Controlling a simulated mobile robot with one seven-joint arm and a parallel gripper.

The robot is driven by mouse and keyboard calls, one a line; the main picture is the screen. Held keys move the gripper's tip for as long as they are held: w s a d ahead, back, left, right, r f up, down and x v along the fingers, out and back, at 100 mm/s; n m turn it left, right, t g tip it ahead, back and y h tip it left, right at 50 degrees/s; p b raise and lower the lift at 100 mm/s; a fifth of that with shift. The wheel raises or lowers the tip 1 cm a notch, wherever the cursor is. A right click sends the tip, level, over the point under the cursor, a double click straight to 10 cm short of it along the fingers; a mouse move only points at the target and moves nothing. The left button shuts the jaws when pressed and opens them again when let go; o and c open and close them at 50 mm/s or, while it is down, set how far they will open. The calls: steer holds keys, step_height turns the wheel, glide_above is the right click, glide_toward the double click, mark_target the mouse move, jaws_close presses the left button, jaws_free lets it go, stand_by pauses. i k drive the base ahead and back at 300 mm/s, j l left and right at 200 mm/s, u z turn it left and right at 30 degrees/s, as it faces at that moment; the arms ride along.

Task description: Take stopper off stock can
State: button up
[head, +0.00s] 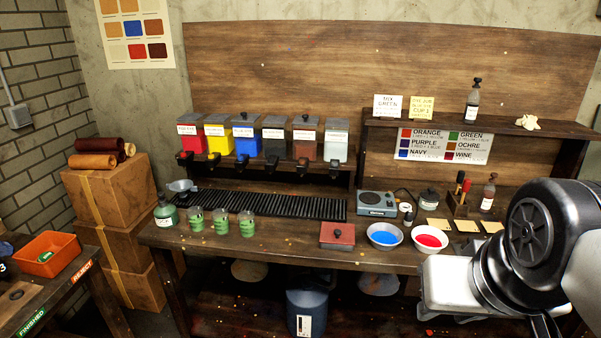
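No can's label reads clearly as "stock can". A row of box-shaped cans with dark taps stands on the rack: red (191,143), yellow (217,142), blue (246,144), dark grey (273,147), brown (304,150) and pale grey (335,150). Each has a grey top; a small dark knob (305,118) shows on the brown one's top. A dark blue container (306,307) with a white label stands under the bench, its top hidden by the bench. My gripper (448,287) is at the lower right, in front of the bench, far from the cans. Its fingers are not clearly visible.
A shelf (470,125) is at right. A black slatted grate (290,206) lies before the cans.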

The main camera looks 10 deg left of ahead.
mark_target(160, 194)
steer(key=u, duration=1.5)
steer(key=i+z, duration=0.15)
steer(key=z, duration=0.25)
steer(key=i+j+z, duration=0.1)
steer(key=z, duration=0.3)
steer(key=i+j+z, duration=0.15)
steer(key=j, duration=0.2)
steer(key=i+j+z, duration=0.35)
steer(key=j, duration=0.35)
steer(key=i+j, duration=0.2)
steer(key=j, duration=0.15)
steer(key=i+j, duration=0.15)
steer(key=j, duration=0.2)
steer(key=i+j, duration=0.2)
steer(key=j, duration=0.15)
steer(key=i+j, duration=0.15)
steer(key=j, duration=0.2)
steer(key=i+j, duration=0.2)
steer(key=j, duration=0.15)
steer(key=z, duration=0.05)
